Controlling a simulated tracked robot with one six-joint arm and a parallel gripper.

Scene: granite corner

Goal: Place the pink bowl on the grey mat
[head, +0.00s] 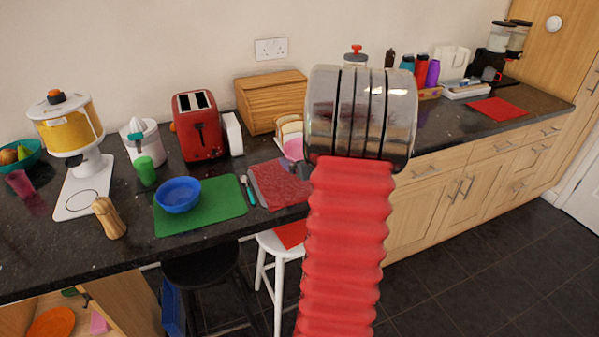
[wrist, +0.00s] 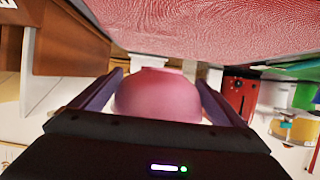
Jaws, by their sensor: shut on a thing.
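The pink bowl (wrist: 160,95) is between the two fingers of my gripper (wrist: 160,78) in the wrist view, which is shut on it. The bowl's foot points towards a red patterned mat (wrist: 215,28); I cannot tell whether they touch. In the head view part of the pink bowl (head: 293,148) shows just above the far edge of that red mat (head: 275,185). My arm hides the right part of the mat and most of my gripper. I see no plainly grey mat in either view.
A green mat (head: 228,222) with a blue bowl (head: 178,194) lies left of the red mat, with cutlery (head: 247,189) between them. A red toaster (head: 199,125), a toast rack (head: 289,130) and a wooden bread bin (head: 270,100) stand behind. Another red mat (head: 497,108) lies far right.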

